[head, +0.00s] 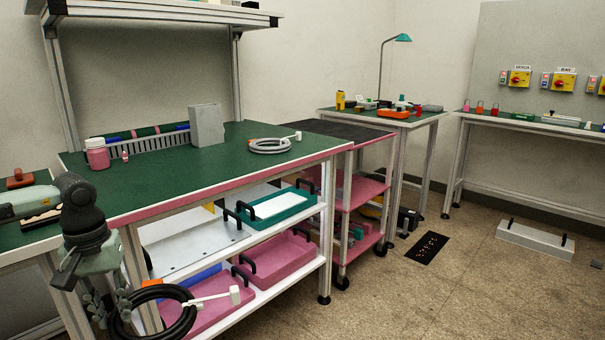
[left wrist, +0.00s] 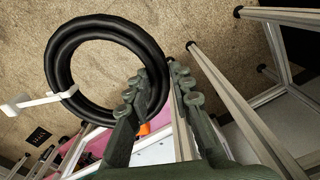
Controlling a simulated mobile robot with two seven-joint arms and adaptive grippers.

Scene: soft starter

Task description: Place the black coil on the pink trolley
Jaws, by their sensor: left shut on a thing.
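The black coil (head: 186,322) is a thick ring of black cable with a white tag (head: 222,296), low in the head view in front of the green bench. My left gripper (head: 116,305) is shut on the coil's left side there. In the left wrist view the coil (left wrist: 62,62) hangs with one side between the fingers (left wrist: 157,90), over the floor and bench frame. The pink trolley (head: 369,189) stands beyond the bench's right end, with a dark top (head: 345,130) and pink shelves, partly hidden by the bench. My right gripper is not in view.
The green bench (head: 190,175) carries a grey coil (head: 268,146), a grey box (head: 206,125) and a pink jar (head: 97,153). A grey cover (head: 535,240) lies on the open floor at right. The trolley top looks clear.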

